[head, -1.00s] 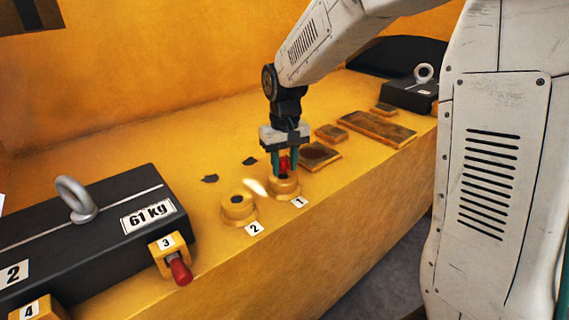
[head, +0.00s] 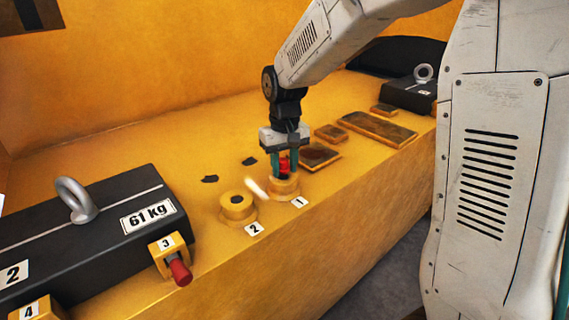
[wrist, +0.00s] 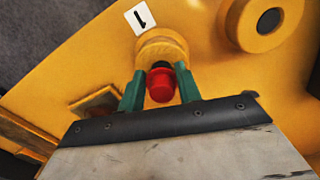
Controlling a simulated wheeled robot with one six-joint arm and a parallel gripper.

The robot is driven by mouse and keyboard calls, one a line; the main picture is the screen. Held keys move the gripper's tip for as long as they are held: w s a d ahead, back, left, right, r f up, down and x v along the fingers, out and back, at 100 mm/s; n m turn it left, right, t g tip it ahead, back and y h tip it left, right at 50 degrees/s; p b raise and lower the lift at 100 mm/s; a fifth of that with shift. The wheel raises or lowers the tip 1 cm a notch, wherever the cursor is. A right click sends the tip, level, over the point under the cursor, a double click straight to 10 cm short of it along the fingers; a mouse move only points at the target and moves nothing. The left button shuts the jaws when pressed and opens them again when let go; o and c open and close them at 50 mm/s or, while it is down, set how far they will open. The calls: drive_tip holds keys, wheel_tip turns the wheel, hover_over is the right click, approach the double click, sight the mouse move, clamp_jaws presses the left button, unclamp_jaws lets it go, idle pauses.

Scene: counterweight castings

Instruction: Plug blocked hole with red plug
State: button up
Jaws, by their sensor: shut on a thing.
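My gripper (head: 285,170) is shut on a red plug (wrist: 160,85), its green fingers on either side of it. The plug is upright with its dark end toward the round yellow boss labelled 1 (head: 285,188). The fingers and plug hide that boss's hole, so I cannot tell whether the dark end is inside it. The boss labelled 2 (head: 238,211) stands to the left with a dark centre; it also shows at the upper right of the wrist view (wrist: 262,30). Another red plug (head: 181,272) sticks out of the yellow block labelled 3 (head: 168,253).
A black 61 kg weight (head: 90,235) with a lifting ring fills the left. Flat brown-topped plates (head: 378,130) lie to the right of my gripper, before another dark weight (head: 408,95). Small dark patches mark the yellow surface. The front edge drops to a grey floor.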

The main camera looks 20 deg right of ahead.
drive_tip(key=shift+f, duration=0.25)
drive_tip(key=shift+f, duration=0.4)
drive_tip(key=shift+r, duration=0.25)
drive_tip(key=shift+r, duration=0.55)
